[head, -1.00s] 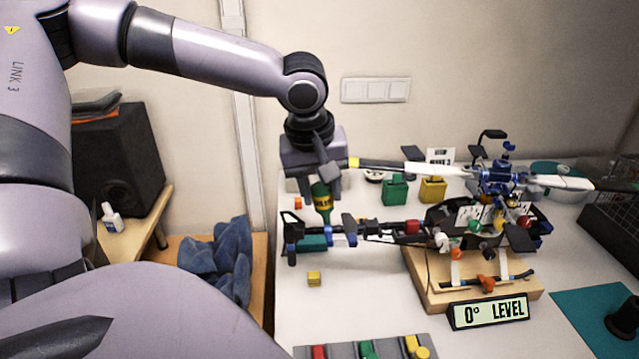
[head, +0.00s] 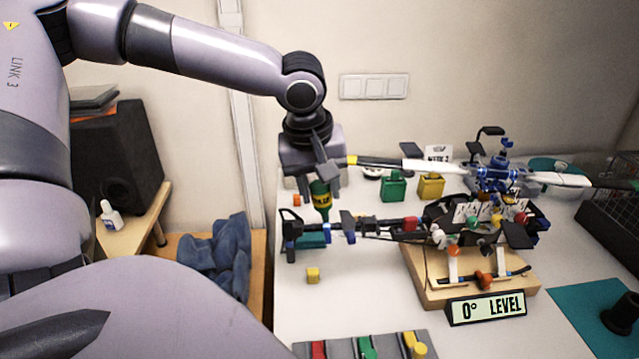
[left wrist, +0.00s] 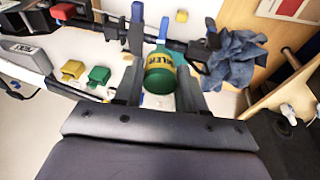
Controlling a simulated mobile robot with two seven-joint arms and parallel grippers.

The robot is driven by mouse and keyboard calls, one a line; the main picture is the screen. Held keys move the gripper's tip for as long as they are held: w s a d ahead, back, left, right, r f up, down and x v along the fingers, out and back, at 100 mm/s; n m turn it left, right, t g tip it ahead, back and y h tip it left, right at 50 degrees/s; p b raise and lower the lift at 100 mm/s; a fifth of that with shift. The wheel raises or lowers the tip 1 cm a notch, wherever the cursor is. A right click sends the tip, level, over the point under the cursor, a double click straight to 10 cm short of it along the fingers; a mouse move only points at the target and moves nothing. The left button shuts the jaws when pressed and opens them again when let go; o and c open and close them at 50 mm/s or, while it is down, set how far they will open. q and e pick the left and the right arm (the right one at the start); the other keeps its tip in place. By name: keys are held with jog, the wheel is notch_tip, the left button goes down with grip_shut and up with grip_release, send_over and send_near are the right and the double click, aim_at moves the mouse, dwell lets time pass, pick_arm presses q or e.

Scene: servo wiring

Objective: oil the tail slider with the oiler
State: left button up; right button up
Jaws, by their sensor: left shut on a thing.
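The oiler, a green bottle with a yellow label (head: 321,201), is held nose-down by my left gripper (head: 321,175), which is shut on it. The tail slider itself is too small to make out surely. My right gripper is not in view.
Green (head: 393,187) and yellow (head: 430,187) containers stand behind the boom. A small yellow block (head: 313,275) lies in front of it. A level display (head: 487,308) stands before the wooden base (head: 430,281). A grey tray (head: 390,345) with coloured pieces is at the front edge.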

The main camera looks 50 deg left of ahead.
pick_arm(q)
jog(key=shift+w+f, duration=0.1)
jog(key=shift+f, duration=0.25)
dwell(0.7)
dwell(1.3)
jog(key=shift+p+v, duration=1)
jog(key=shift+v, duration=0.25)
jog(key=shift+r+p, duration=0.65)
jog(key=shift+r, duration=0.35)
jog(key=shift+v, duration=2.3)
jog(key=shift+f, duration=0.15)
